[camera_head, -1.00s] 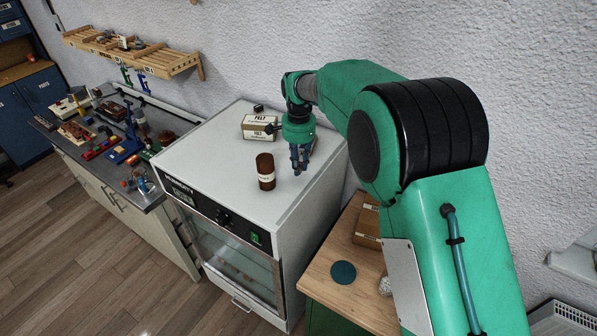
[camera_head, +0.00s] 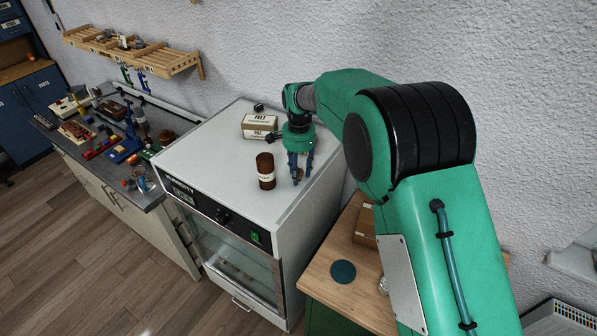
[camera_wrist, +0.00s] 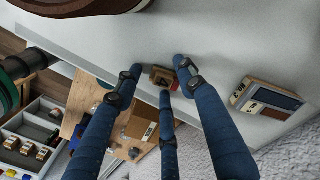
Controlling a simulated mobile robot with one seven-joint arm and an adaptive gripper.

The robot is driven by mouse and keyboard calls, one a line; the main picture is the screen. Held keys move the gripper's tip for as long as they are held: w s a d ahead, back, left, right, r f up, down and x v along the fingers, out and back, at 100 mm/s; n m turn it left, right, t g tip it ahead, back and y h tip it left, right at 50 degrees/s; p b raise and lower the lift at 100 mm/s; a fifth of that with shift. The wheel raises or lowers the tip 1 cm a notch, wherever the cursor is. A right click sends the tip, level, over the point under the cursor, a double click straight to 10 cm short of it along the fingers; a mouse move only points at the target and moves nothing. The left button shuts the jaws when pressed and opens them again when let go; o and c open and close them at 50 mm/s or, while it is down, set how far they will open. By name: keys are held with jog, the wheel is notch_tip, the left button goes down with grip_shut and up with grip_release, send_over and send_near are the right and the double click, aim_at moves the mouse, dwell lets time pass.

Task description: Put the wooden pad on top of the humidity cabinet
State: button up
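The humidity cabinet (camera_head: 222,160) is a white box with a black front panel and a glass door. A small brown wooden block (camera_wrist: 160,78), apparently the wooden pad, shows among my fingertips in the wrist view, apparently on the cabinet top near its edge. In the head view it is mostly hidden by the fingers. My gripper (camera_head: 300,176) has three blue fingers and points down over the right part of the cabinet top. The fingers look spread, with a gap between the left finger and the block. Whether another finger touches it is unclear.
A brown labelled jar (camera_head: 265,171) stands left of my gripper. A wooden table (camera_head: 327,292) with a dark green disc (camera_head: 343,271) stands to the right. The cabinet's front left top is clear.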

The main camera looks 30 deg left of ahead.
jog(key=shift+r, duration=0.1)
notch_tip(320, 180, up, 12)
jog(key=shift+b, duration=0.35)
dwell(0.5)
jog(key=shift+w, duration=0.1)
dwell(0.4)
jog(key=shift+r, duration=0.1)
